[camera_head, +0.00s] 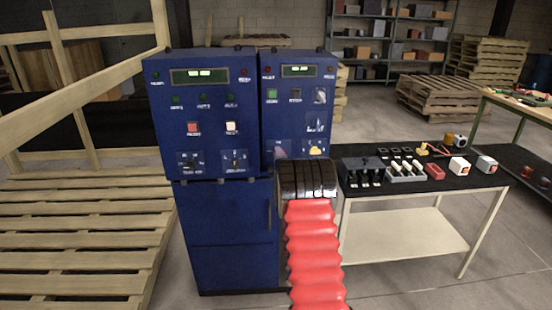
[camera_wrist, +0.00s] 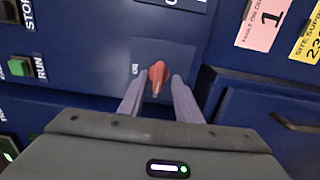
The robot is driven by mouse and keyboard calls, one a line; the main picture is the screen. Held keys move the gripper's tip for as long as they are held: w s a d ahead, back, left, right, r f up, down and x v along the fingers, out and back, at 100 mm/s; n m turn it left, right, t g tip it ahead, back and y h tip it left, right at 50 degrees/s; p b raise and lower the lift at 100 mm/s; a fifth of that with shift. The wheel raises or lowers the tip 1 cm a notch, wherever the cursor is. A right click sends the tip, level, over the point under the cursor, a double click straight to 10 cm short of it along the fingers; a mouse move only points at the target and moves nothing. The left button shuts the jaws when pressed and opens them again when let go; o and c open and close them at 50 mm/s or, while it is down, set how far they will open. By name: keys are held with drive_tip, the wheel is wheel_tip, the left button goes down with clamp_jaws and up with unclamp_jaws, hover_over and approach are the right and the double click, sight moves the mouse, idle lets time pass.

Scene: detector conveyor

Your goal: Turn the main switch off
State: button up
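The main switch, a red-orange rotary knob (camera_wrist: 158,73), sits on a blue panel in the wrist view. A small label, too small to read surely, is just left of it. My gripper (camera_wrist: 157,83) is open, with one grey finger on each side of the knob. Narrow gaps seem to show between the fingers and the knob; I cannot tell whether either touches it.
A green RUN button (camera_wrist: 20,67) and a black STOP button are left of the knob in the wrist view. A pink tag (camera_wrist: 262,22) and yellow tag are at upper right. In the head view a table (camera_head: 410,230) with parts stands right, pallets (camera_head: 80,240) left.

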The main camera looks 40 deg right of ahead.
drive_tip(key=shift+s+a, duration=0.1)
drive_tip(key=v, duration=1.3)
drive_tip(key=shift+s+a, duration=0.2)
drive_tip(key=shift+a, duration=0.05)
idle(0.6)
